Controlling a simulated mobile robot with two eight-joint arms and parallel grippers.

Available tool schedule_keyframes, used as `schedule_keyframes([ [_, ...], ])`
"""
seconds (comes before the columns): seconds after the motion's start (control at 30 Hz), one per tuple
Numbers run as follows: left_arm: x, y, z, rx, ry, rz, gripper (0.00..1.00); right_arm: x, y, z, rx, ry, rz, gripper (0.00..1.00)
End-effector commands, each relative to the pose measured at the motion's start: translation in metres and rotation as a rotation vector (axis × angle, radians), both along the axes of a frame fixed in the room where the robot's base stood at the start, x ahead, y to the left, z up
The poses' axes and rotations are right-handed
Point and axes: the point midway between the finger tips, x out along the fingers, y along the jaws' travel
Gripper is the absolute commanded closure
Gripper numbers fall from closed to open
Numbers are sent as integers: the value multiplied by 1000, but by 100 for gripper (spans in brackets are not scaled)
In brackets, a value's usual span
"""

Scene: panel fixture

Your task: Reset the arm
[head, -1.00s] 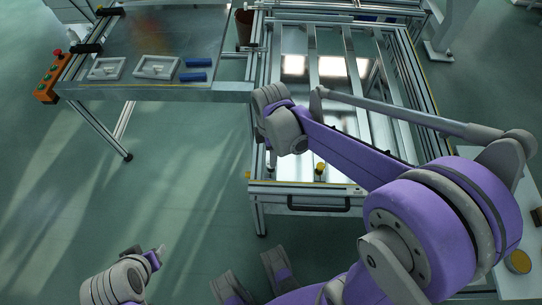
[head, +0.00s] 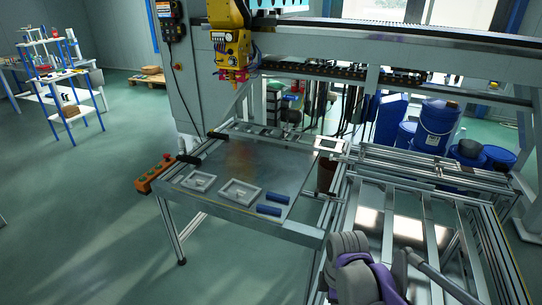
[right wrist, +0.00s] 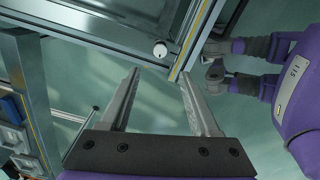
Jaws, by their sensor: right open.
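My right arm (head: 358,272), grey and purple, shows at the bottom right of the head view, over the near part of the panel fixture (head: 462,232). Its gripper is out of that view. In the right wrist view my right gripper (right wrist: 160,73) is open, with two grey fingers apart and nothing between them. Green floor shows between the fingers. My left gripper shows in neither view.
A metal side table (head: 240,165) left of the fixture holds two white trays (head: 240,192) and two blue blocks (head: 272,198). An orange button box (head: 154,174) sits at its left edge. A yellow machine head (head: 231,52) hangs behind. Floor at the left is open.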

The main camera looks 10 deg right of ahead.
Motion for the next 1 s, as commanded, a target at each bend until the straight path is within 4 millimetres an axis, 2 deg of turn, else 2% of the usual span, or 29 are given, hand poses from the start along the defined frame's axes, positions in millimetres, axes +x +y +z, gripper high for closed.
schedule_keyframes([
  [0.17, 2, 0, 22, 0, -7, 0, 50, -22, 7, 28, 4, -74, -198, 38],
  [0.3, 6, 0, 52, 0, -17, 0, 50, -53, 17, 60, 46, -195, -528, 38],
  [0.4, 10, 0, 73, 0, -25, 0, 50, -72, 23, 77, 107, -277, -770, 38],
  [0.6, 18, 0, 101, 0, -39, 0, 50, -96, 30, 94, 245, -379, -1124, 38],
  [0.77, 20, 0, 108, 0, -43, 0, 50, -102, 32, 95, 298, -402, -1238, 38],
  [1.0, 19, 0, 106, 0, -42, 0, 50, -102, 32, 94, 303, -403, -1250, 38],
])
